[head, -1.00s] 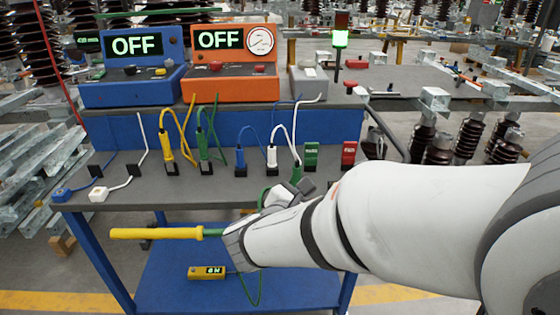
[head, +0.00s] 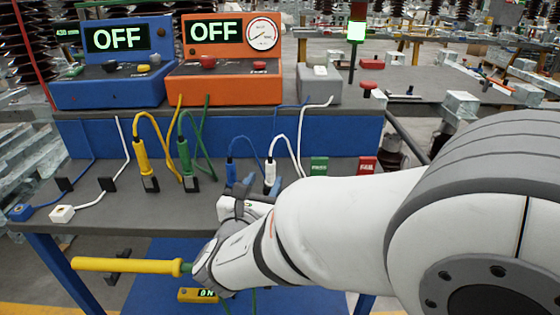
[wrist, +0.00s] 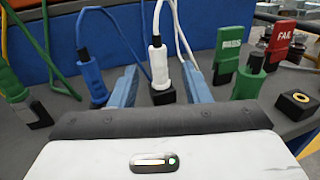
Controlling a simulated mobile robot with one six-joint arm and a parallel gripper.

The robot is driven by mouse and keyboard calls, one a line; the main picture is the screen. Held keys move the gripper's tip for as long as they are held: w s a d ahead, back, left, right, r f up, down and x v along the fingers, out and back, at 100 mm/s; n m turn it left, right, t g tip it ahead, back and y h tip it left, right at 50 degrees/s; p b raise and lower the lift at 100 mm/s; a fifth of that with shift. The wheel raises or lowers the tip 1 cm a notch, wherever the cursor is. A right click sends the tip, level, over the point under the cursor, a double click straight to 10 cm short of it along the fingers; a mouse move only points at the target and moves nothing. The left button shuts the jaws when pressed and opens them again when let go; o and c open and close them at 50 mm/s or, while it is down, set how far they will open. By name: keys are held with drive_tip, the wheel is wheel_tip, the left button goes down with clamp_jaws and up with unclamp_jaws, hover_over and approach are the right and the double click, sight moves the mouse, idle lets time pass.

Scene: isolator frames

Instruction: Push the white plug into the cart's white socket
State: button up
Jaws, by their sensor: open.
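The white plug (head: 269,172) stands upright in a black holder on the grey bench top, with a white cable rising from its top. In the wrist view the white plug (wrist: 158,65) stands between the two blue fingers of my gripper (wrist: 160,82), with gaps on both sides. My gripper (head: 255,188) is open and empty, low over the bench in front of the plug. A white block with a white cable, seemingly the white socket (head: 62,214), sits at the bench's front left edge. Its opening is too small to make out.
A blue plug (wrist: 88,72) stands close left of my left finger; a green plug (wrist: 249,76) stands to the right. Yellow (head: 143,160) and green plugs stand further left. A blue block (head: 22,212) sits beside the white one. PASS (head: 319,168) and FAIL (head: 367,166) tags stand right.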

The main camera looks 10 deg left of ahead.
sight(269, 172)
drive_tip(key=w, duration=0.2)
drive_tip(key=w+b, duration=0.1)
drive_tip(key=w, duration=0.2)
drive_tip(key=shift+w+f, duration=0.3)
drive_tip(key=shift+w, duration=0.55)
drive_tip(key=shift+r, duration=0.1)
drive_tip(key=shift+c, duration=0.5)
clamp_jaws()
